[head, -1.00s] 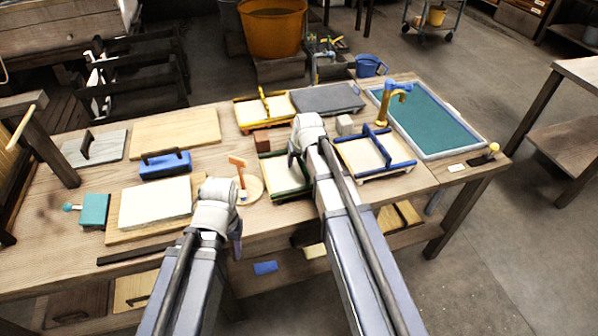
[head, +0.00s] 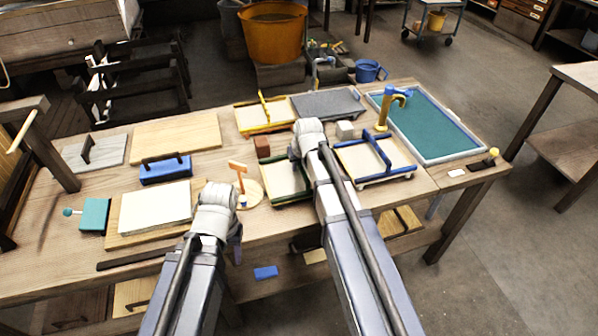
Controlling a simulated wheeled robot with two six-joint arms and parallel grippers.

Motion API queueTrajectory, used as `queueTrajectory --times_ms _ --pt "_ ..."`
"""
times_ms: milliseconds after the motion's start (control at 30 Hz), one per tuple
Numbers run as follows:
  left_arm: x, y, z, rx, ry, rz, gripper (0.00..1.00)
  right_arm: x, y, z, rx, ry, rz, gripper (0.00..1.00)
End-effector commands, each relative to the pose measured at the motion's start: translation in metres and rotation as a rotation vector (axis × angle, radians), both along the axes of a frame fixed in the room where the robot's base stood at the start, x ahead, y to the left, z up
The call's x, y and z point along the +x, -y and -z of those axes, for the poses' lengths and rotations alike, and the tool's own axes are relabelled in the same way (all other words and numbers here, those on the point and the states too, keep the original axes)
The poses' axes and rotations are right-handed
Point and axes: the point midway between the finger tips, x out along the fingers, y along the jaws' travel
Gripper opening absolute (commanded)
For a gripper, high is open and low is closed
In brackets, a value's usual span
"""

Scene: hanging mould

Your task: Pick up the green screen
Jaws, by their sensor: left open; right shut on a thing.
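The green screen (head: 280,187), a pale panel in a dark green frame, lies on the bench (head: 225,155) near the middle. My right gripper (head: 296,160) is over its right part and shut on it; my arm hides the grip and much of the frame's right side. The screen looks level with the bench top; any gap beneath cannot be made out. My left gripper (head: 238,245) is open and empty at the bench's front edge, left of the screen and pointing down.
The blue screen (head: 400,158) lies close on the right and the yellow screen (head: 243,122) behind. A brown block (head: 262,147) and grey block (head: 345,130) stand nearby. An orange paddle on a round base (head: 250,195) is just left. A green-bottomed vat (head: 435,125) fills the right end.

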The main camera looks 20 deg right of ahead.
Motion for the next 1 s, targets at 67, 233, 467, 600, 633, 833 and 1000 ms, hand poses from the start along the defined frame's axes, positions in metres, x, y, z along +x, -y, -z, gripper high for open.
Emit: queueTrajectory --times_ms 67,233,467,600,633,833,1000 --pt "0.000 0.000 0.000 0.000 0.000 0.000 0.50 0.000 0.000 0.000 0.000 0.000 0.000 0.00" --pt "0.000 0.000 -0.005 0.000 0.000 0.000 0.50 0.000 0.000 -0.005 0.000 0.000 0.000 0.00" --pt "0.000 0.000 -0.026 0.000 0.000 0.000 0.50 0.000 0.000 -0.026 0.000 0.000 0.000 0.00" --pt "0.000 0.000 -0.047 0.000 0.000 0.000 0.50 0.000 0.000 -0.046 0.000 -0.001 0.000 0.00" --pt "0.000 0.000 -0.051 0.000 0.000 0.000 0.50 0.000 0.000 -0.051 0.000 -0.001 0.000 0.00" --pt "0.000 0.000 -0.083 0.000 0.000 0.000 0.50 0.000 0.000 -0.083 -0.001 -0.001 0.000 0.00" --pt "0.000 0.000 -0.099 0.000 0.000 0.000 0.50 0.000 0.000 -0.099 -0.001 -0.002 0.000 0.00"
